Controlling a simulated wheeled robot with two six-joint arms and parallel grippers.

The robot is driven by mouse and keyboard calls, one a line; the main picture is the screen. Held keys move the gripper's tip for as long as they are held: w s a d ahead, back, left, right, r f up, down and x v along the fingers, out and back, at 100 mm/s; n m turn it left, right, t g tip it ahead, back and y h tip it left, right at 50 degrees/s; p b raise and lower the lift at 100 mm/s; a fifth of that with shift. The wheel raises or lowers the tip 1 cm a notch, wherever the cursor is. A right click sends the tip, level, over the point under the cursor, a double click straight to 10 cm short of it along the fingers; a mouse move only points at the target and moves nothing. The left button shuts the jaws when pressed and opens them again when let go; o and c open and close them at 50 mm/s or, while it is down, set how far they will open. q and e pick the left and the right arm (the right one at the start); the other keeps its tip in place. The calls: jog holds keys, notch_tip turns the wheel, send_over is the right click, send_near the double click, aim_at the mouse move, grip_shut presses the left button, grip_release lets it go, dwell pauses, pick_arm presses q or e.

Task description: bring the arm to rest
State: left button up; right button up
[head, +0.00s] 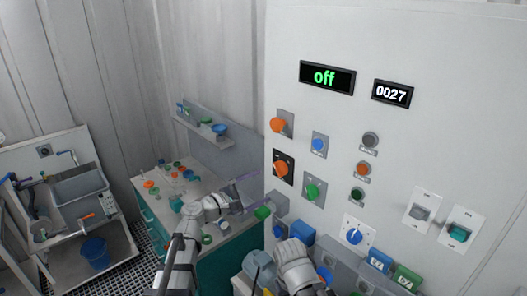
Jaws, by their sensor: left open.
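My left arm comes up from the bottom, and its gripper (247,196) is in front of the lower left edge of the white control panel (310,30). The gripper is open with nothing visible between its fingers. It is close to a green block (262,212), but I cannot tell whether they touch. Links of my right arm (293,262) show at the bottom centre, in front of the panel's lower part. My right gripper cannot be seen.
The panel carries a display reading "off" (326,77), a counter reading 0027 (392,92), and several knobs and switches. A teal bench (217,252) with small coloured items stands behind my left arm. A sink unit (82,185) is at the far left, with a blue bucket (95,251).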

pick_arm(q)
jog(key=s+f+m+g+y, duration=0.4)
jog(key=s+f+m+g, duration=0.45)
jog(key=f, duration=0.45)
jog(key=s+a+f+m+g+y, duration=0.3)
jog(key=s+a+f+m+y, duration=0.45)
jog(key=s+a, duration=0.4)
jog(key=s+d+f+m+y+b, duration=0.2)
jog(key=s+d+f+b, duration=0.4)
jog(key=d+f+b, duration=0.4)
notch_tip(320, 180, down, 3)
jog(key=m+b, duration=0.1)
jog(key=b, duration=0.1)
jog(key=shift+s+d+r+m+b, duration=0.15)
jog(key=shift+d+m+b, duration=0.15)
jog(key=shift+d+b, duration=0.1)
jog(key=shift+g, duration=0.25)
